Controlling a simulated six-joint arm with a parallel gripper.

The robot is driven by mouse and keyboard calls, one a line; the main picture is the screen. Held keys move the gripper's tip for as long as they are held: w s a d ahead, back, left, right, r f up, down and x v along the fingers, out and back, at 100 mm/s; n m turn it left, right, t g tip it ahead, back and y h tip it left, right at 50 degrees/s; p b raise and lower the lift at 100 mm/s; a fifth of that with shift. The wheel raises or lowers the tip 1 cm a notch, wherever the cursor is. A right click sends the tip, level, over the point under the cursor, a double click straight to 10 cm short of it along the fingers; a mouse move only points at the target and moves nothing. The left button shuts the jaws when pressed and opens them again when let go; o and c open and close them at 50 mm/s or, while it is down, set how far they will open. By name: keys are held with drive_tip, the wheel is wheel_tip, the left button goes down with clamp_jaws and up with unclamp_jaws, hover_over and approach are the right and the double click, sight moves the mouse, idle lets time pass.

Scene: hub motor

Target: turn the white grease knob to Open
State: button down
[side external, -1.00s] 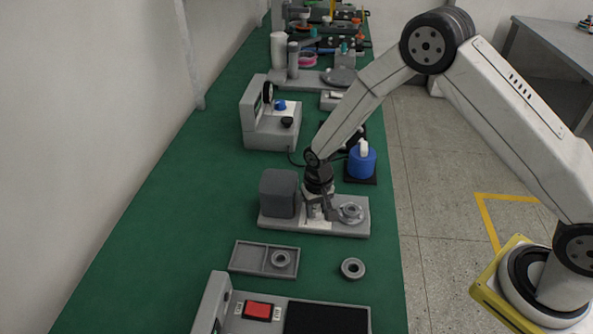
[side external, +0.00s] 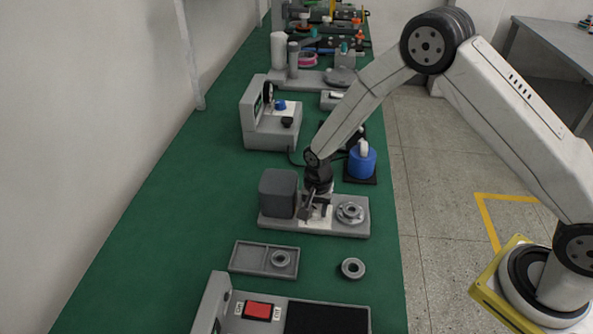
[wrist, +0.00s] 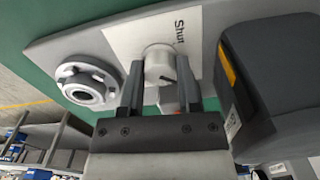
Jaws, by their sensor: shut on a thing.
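The white grease knob (wrist: 158,62) sits upright on the grey base plate between my gripper's two fingers. My gripper (wrist: 159,72) is shut on it, with one finger on each side. In the side view my gripper (side external: 314,208) points down at the base, and the knob is mostly hidden. A white label (wrist: 122,38) lies under the knob; the word "Shut" shows beside the knob. The "Open" word is not visible. A dark mark shows on the knob's lower edge in the wrist view.
A dark grey housing (side external: 278,193) stands close to the left of my gripper. A round grey hub (side external: 350,212) sits to the right on the same base. A blue container (side external: 361,163) stands behind; a tray (side external: 247,258) and loose ring (side external: 353,268) lie in front.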

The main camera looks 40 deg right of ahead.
sight(317, 209)
drive_tip(key=shift+s, duration=0.1)
drive_tip(key=c, duration=0.6)
unclamp_jaws()
drive_tip(key=shift+r, duration=3.9)
